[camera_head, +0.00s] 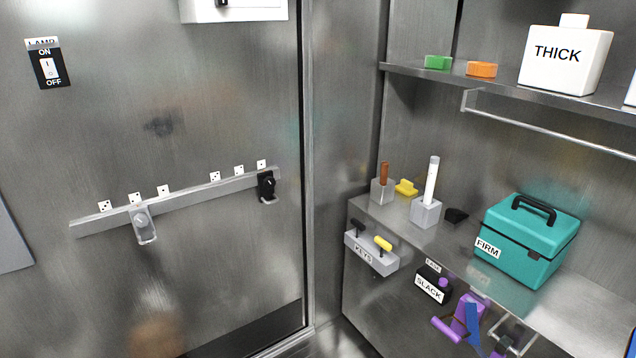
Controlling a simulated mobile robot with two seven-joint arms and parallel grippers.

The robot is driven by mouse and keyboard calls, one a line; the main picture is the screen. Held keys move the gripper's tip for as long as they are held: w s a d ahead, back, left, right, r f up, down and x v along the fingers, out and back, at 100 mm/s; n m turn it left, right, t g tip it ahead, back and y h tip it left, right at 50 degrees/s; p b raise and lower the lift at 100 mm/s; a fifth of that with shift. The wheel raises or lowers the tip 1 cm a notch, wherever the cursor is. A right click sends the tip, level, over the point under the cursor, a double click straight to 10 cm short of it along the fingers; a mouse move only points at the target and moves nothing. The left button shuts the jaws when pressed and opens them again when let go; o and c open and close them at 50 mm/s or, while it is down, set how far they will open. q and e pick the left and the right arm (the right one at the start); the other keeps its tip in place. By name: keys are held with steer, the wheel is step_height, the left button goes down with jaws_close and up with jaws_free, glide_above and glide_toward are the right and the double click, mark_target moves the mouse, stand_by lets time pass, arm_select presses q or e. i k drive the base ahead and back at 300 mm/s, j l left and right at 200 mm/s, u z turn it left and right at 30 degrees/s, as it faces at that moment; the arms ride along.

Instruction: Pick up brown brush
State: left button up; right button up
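A brown upright handle (384,172), which looks like the brown brush, stands in a small grey block holder (382,192) at the far left end of the lower metal shelf. Only its upper part shows; its lower end is hidden inside the holder. A yellow object (406,188) lies just to its right. Neither of my grippers can be made out in the head view, and nothing is touching the brown handle.
A white rod (431,180) stands in a second grey holder (425,212). A black piece (456,215) and a teal case (525,240) sit further right. A KEYS holder (371,251) juts from the shelf front. An upper shelf (500,84) overhangs.

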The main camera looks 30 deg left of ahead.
mark_target(384, 164)
steer(key=u, duration=0.45)
steer(key=z, duration=1.95)
steer(key=j+u, duration=0.1)
steer(key=u, duration=1.9)
steer(key=i+u, duration=0.15)
steer(key=i, duration=0.25)
steer(key=i+l+u, duration=0.15)
steer(key=i, duration=0.2)
steer(key=i+l+u, duration=0.15)
steer(key=i, duration=0.25)
